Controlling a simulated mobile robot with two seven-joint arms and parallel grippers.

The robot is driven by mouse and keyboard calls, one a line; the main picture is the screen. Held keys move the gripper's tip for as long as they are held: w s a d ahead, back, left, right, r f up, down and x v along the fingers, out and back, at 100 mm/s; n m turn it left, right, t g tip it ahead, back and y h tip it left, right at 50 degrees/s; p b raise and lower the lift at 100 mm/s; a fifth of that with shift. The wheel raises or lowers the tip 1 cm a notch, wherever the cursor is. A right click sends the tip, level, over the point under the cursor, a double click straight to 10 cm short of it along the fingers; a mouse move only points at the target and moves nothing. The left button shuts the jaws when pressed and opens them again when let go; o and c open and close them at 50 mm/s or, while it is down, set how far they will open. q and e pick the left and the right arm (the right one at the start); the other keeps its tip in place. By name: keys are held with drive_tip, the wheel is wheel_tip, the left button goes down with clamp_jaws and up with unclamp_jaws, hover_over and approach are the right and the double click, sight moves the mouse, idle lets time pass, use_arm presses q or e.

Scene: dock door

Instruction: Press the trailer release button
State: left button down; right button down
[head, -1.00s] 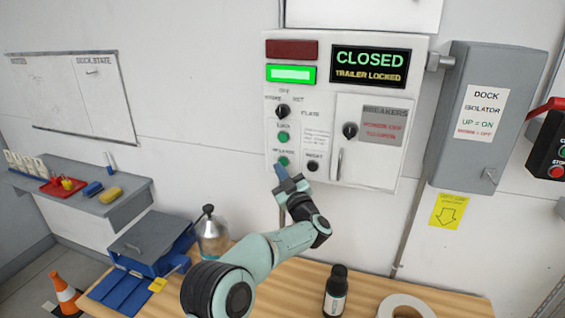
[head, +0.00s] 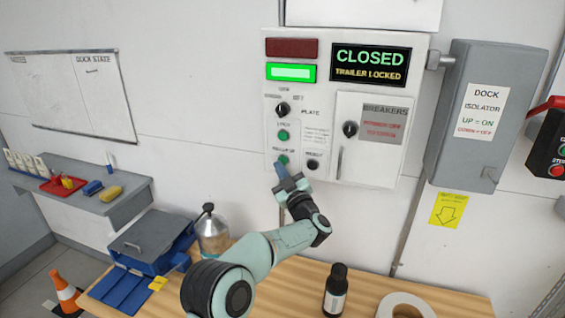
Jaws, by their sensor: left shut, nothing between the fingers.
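The control panel (head: 326,88) hangs on the white wall. Its display (head: 371,66) reads "CLOSED" and "TRAILER LOCKED". The green lamp (head: 291,72) is lit and the red lamp (head: 291,48) is dark. The green release button (head: 282,160) is the lower of two green buttons, below the lock button (head: 283,135). My left gripper (head: 279,168) is shut and empty. Its tip is at the lower edge of the release button and covers part of it. I cannot tell whether it touches. My right gripper is not in view.
A black reset button (head: 312,164) is close to the right of the gripper. A grey isolator box (head: 486,118) is further right. On the wooden bench (head: 290,295) stand a dark bottle (head: 336,290), a tape roll (head: 405,306) and a metal can (head: 212,232).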

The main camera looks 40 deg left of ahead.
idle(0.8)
use_arm(q)
drive_tip(key=shift+w+a, duration=0.1)
drive_tip(key=shift+w, duration=0.4)
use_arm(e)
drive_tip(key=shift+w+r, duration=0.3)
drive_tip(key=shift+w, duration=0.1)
use_arm(q)
drive_tip(key=shift+w+a+p, duration=0.15)
drive_tip(key=shift+w+p, duration=0.15)
drive_tip(key=shift+p, duration=0.2)
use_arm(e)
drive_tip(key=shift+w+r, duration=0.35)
use_arm(q)
drive_tip(key=shift+s+d+b, duration=0.25)
drive_tip(key=shift+s+b, duration=0.4)
drive_tip(key=shift+s, duration=0.2)
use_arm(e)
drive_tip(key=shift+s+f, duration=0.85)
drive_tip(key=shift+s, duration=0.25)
